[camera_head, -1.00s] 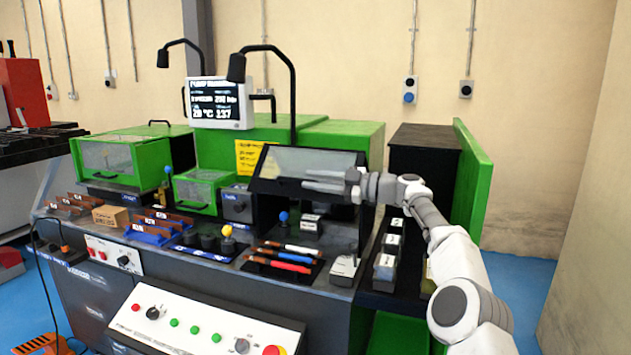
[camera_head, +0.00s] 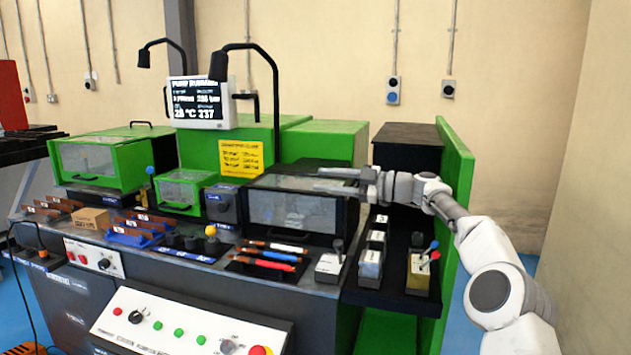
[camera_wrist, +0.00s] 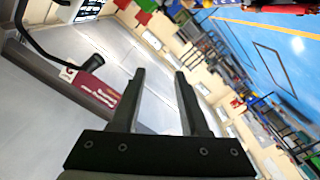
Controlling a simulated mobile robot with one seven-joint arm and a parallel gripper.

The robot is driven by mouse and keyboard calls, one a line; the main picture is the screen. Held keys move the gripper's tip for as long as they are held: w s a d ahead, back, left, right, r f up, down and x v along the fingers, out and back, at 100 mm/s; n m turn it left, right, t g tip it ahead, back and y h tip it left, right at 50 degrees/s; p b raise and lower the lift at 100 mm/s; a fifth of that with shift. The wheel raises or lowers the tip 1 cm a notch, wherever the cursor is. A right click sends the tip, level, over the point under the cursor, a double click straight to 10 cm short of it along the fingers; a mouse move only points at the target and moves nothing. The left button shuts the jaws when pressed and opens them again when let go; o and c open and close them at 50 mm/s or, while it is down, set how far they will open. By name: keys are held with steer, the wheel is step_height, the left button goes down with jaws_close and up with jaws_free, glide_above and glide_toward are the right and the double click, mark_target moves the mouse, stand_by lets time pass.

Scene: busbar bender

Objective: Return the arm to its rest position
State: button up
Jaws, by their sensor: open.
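My gripper (camera_head: 338,181) is in front of the upper part of the black-framed box with a clear front panel (camera_head: 292,211), at the right of the machine. Its fingers point left, spread apart with nothing between them. In the wrist view my gripper (camera_wrist: 158,75) also shows two separate black fingers with an empty gap. My arm (camera_head: 455,215) reaches in from the lower right, raised above the bench. Whether the fingers touch the box cannot be told.
Below my arm stand small grey blocks (camera_head: 371,262) and a holder with red and blue tools (camera_head: 421,270). A green panel (camera_head: 456,190) rises behind the arm. A lamp (camera_head: 220,66) and a monitor (camera_head: 198,102) stand to the left. Open floor lies right of the machine.

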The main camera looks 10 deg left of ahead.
steer(key=shift+d, duration=0.15)
steer(key=s+a+f+m+h, duration=0.1)
steer(key=s+a+m+h, duration=0.2)
steer(key=s, duration=0.5)
steer(key=s+a+m+h, duration=0.1)
steer(key=s+m+h, duration=0.2)
steer(key=s+h, duration=0.3)
steer(key=s+d+f+m+t+h, duration=0.1)
steer(key=s+d+f+m+h, duration=0.25)
steer(key=s+d+m, duration=0.45)
steer(key=s+d+f+m+t+h, duration=0.15)
steer(key=s+d+f+m, duration=0.25)
steer(key=s+d, duration=0.85)
steer(key=s+d+f+m+t+h, duration=0.1)
steer(key=s+d+f+m+h, duration=0.45)
steer(key=s, duration=0.75)
step_height(320, 180, up, 27)
steer(key=d+y+p, duration=0.1)
steer(key=p, duration=2.4)
steer(key=shift+w+d+r+m+y, duration=0.2)
steer(key=shift+w+d+m+y, duration=0.05)
steer(key=shift+d+m+y, duration=0.1)
